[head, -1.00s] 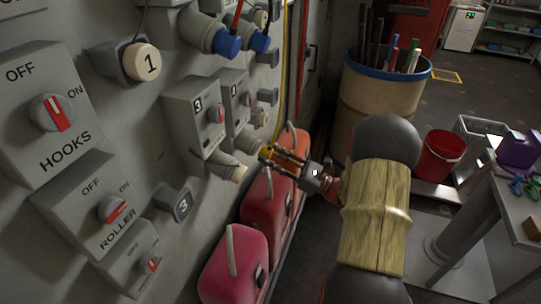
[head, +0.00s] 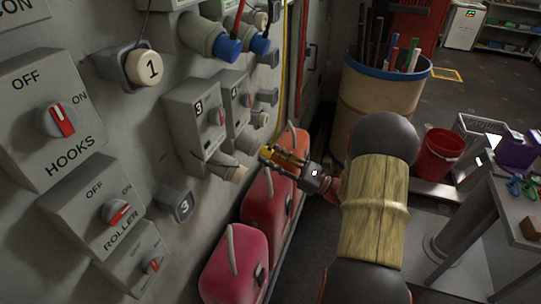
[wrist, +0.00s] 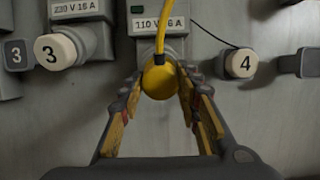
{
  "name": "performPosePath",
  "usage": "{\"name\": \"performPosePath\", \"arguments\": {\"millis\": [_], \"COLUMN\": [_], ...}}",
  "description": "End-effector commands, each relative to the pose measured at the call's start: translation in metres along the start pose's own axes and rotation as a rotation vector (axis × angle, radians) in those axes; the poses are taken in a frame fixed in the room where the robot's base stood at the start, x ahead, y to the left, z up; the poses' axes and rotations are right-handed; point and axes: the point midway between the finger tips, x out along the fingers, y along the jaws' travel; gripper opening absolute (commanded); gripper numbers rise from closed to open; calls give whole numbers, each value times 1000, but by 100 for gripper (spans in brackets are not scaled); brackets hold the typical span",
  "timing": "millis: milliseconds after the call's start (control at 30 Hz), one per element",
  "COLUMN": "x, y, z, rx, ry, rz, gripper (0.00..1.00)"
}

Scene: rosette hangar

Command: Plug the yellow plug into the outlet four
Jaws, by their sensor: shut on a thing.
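The yellow plug (wrist: 158,82) is between the fingers of my gripper (wrist: 159,92) in the wrist view, with its yellow cable (wrist: 160,30) rising from it. My gripper is shut on the plug and also shows in the head view (head: 266,153), close to the wall sockets. Outlet four (wrist: 147,51) is the grey socket under the 110 V 16 A label, directly behind the plug and partly hidden by it. I cannot tell whether the plug touches or enters it. The round cap marked 4 (wrist: 241,63) is off to the right on a thin cord.
The cap marked 3 (wrist: 56,52) is at the left. Switch boxes three (head: 190,112) and four (head: 236,92) jut from the wall. Red canisters (head: 232,258) stand below my gripper. A barrel (head: 372,98) and a table (head: 520,200) are to the right.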

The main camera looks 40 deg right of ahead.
Motion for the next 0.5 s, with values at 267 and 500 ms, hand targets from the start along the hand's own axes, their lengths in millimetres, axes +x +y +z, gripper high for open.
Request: {"name": "performPosePath", "arguments": {"millis": [267,500], "x": [4,8], "y": [0,0], "z": [0,0], "rx": [0,-1], "ry": [0,0], "rz": [1,1], "gripper": [0,0]}}
